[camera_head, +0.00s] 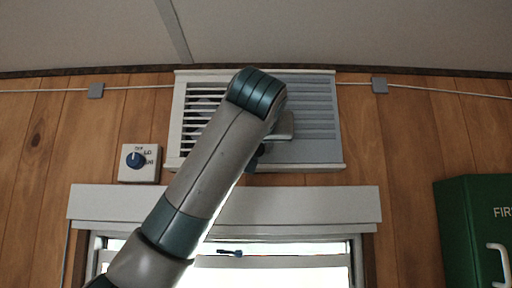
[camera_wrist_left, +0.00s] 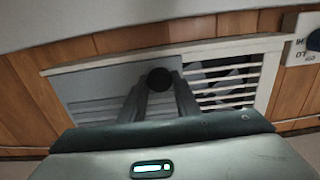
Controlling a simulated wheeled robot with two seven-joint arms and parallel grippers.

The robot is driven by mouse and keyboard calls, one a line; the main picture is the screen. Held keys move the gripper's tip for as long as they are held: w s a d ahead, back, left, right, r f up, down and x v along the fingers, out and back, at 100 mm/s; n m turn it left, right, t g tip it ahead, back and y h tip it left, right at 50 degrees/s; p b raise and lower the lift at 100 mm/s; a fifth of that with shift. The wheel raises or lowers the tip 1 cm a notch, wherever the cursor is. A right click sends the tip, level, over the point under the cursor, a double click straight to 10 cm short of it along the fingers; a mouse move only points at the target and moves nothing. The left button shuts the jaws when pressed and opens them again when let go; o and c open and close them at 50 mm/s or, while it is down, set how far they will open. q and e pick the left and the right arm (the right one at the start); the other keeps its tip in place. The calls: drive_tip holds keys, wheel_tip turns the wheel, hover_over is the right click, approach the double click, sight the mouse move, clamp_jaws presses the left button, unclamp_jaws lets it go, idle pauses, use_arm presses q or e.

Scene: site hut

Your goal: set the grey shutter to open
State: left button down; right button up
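The grey shutter (camera_head: 312,105) is a ribbed panel in a white wall vent frame (camera_head: 255,168). In the left wrist view the shutter (camera_wrist_left: 90,88) is on the left and the slats (camera_wrist_left: 228,88) on the right. A round dark knob (camera_wrist_left: 160,78) sits near the shutter's inner edge. My left gripper (camera_wrist_left: 160,88) has a finger on each side of the knob and appears closed on it. My left arm hides part of the vent in the head view. My right gripper is not in view.
A dial switch (camera_head: 139,162) is on the wall left of the vent. A window (camera_head: 270,262) with a white header (camera_head: 300,205) lies below. A green first-aid-type cabinet (camera_head: 465,230) is at the right. A cable with grey clips (camera_head: 379,85) runs along the wall under the ceiling.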

use_arm(q)
drive_tip(key=c, duration=1.5)
unclamp_jaws()
drive_tip(key=shift+d, duration=0.15)
drive_tip(key=shift+o, duration=0.7)
drive_tip(key=shift+d, duration=0.25)
drive_tip(key=s+b, duration=0.8)
drive_tip(key=s, duration=0.9)
drive_tip(key=shift+s+b, duration=0.3)
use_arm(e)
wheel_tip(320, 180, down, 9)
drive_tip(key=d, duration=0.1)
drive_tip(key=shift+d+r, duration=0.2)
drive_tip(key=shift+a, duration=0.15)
